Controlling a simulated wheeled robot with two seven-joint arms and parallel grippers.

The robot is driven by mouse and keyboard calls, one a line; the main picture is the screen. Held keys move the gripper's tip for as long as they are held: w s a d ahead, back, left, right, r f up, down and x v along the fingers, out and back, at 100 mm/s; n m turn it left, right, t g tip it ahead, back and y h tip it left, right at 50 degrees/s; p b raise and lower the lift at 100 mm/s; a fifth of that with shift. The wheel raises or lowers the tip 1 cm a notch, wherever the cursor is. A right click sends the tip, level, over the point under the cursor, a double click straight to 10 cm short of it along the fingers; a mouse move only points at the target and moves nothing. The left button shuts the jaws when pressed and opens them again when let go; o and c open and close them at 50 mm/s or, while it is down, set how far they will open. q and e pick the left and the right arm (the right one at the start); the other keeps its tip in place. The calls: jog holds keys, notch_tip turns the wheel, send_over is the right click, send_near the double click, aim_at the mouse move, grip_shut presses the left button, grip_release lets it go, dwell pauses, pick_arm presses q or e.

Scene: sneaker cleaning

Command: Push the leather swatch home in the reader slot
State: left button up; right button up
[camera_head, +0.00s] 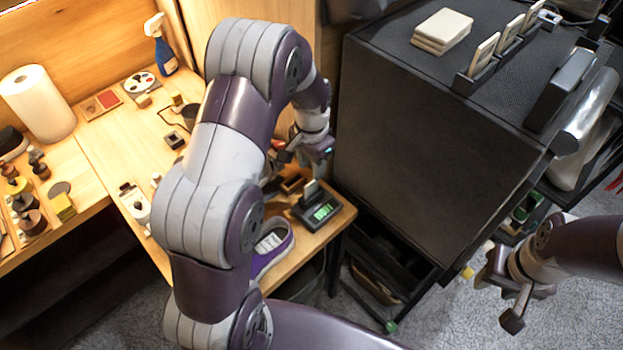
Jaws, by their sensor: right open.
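The reader (318,210), a small dark box with a lit green display, sits near the right corner of the wooden bench. A small pale upright piece (311,188), which looks like the leather swatch, stands at the reader's back, sticking up. I cannot tell how deep it sits in the slot. My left gripper (300,160) is above and behind the reader, apart from the upright piece as far as I can see. Its fingers are small and partly hidden, so I cannot tell its opening. My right gripper (499,297) is open and empty over the floor at the right.
A purple sneaker (272,246) lies left of the reader, partly behind my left arm. A black cabinet (420,150) stands close on the right, with pale tiles (441,30) on top. A paper towel roll (38,103) and a spray bottle (160,45) stand farther left.

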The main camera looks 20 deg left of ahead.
aim_at(312, 182)
pick_arm(q)
notch_tip(312, 182, up, 6)
jog(key=shift+f, duration=0.25)
jog(key=s+d+n, duration=0.2)
jog(key=s, duration=0.6)
jog(key=s+d+r+n+t, duration=0.1)
jog(key=s+d+n, duration=0.1)
jog(key=s, duration=0.5)
jog(key=shift+s+d, duration=0.35)
jog(key=shift+s, duration=0.05)
jog(key=shift+s+r, duration=0.1)
jog(key=shift+s, duration=0.05)
